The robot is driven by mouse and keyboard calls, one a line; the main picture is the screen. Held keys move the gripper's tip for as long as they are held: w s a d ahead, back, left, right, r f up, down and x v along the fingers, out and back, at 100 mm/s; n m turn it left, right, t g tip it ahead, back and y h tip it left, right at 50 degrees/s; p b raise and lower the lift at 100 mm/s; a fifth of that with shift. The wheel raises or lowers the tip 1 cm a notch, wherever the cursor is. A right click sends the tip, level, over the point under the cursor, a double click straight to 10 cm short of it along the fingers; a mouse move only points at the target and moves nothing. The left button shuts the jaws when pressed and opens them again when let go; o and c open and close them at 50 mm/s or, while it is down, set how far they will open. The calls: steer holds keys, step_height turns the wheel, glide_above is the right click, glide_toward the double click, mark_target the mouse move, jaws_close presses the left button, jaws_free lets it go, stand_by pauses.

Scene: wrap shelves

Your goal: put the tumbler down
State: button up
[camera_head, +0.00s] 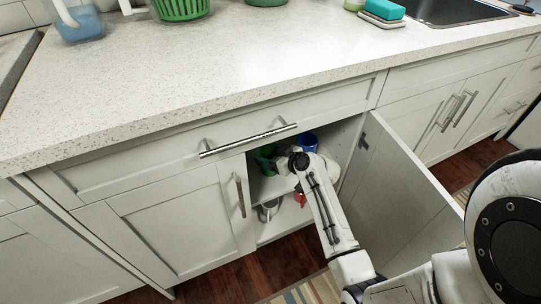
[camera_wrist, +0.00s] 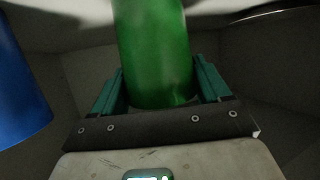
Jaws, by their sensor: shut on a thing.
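The green tumbler (camera_wrist: 152,50) stands between the two teal fingers of my gripper (camera_wrist: 158,82) in the wrist view, and the gripper is shut on it. In the head view the tumbler (camera_head: 266,157) shows only in part, inside the open lower cabinet, just left of my gripper (camera_head: 281,162). My arm hides much of it. I cannot tell whether its base touches the shelf.
A blue cup-like thing (camera_head: 309,142) is inside the cabinet to the right; it also shows at the left of the wrist view (camera_wrist: 18,85). Below are a metal item (camera_head: 268,211) and a red item (camera_head: 300,198). The cabinet door (camera_head: 395,195) stands open at right, beneath the counter (camera_head: 220,60).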

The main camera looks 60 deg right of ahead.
steer(key=shift+f, duration=0.1)
steer(key=shift+f, duration=0.1)
steer(key=o, duration=1.1)
